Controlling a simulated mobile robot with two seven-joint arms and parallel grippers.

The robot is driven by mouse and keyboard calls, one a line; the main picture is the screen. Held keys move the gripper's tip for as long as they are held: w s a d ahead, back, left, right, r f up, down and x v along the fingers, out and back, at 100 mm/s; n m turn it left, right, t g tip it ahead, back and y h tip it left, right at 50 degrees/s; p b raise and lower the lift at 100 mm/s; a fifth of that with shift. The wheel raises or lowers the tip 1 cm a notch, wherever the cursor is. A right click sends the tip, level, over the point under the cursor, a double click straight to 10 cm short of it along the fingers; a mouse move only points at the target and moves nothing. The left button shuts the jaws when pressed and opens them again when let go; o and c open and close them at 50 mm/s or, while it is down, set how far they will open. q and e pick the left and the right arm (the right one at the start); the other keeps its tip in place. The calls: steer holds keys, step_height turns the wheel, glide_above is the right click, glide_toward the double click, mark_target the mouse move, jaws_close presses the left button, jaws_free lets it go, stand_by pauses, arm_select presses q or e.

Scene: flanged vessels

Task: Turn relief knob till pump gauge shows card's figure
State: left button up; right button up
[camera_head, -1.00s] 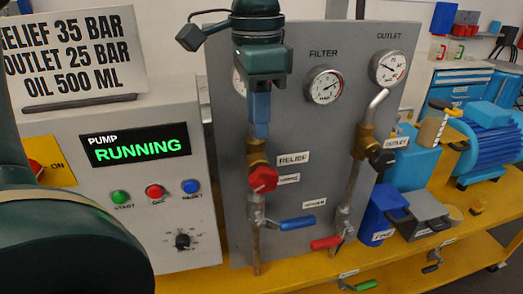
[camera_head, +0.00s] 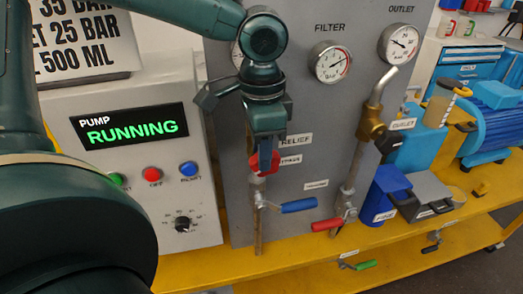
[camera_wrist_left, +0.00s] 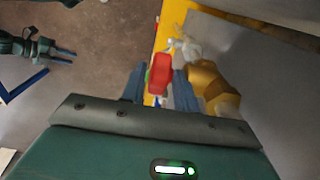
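The red relief knob (camera_head: 262,163) is on the brass valve under the relief label, partly covered by my left gripper (camera_head: 264,152). In the left wrist view the knob (camera_wrist_left: 160,74) lies between the two blue fingers of my left gripper (camera_wrist_left: 160,82). They flank it closely; whether both touch it I cannot tell. The pump gauge (camera_head: 237,54) is mostly hidden behind my left arm, its needle unreadable. The card (camera_head: 85,42) is cut by the frame and my arm; "35 BAR" shows in its top line. My right gripper (camera_wrist_left: 63,56) shows in the left wrist view with fingers apart, empty.
The control box (camera_head: 130,130) reads "PUMP RUNNING". The filter gauge (camera_head: 330,62) and outlet gauge (camera_head: 398,43) are on the panel. A blue-handled lever (camera_head: 298,205) and red-handled lever (camera_head: 327,224) stick out below the knob. A blue bin (camera_head: 385,195) stands to the right.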

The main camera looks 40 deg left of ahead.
arm_select(q)
steer(key=shift+f, duration=0.5)
jaws_close()
steer(key=shift+s+a+t+h, duration=0.15)
steer(key=shift+t+h, duration=0.35)
steer(key=shift+t, duration=0.1)
steer(key=shift+s+a+t+h, duration=0.1)
steer(key=shift+t+h, duration=0.4)
steer(key=shift+t, duration=0.1)
steer(key=shift+s+a+f+t+h, duration=0.1)
steer(key=shift+f+t+h, duration=0.15)
steer(key=shift+t+h, duration=0.6)
jaws_free()
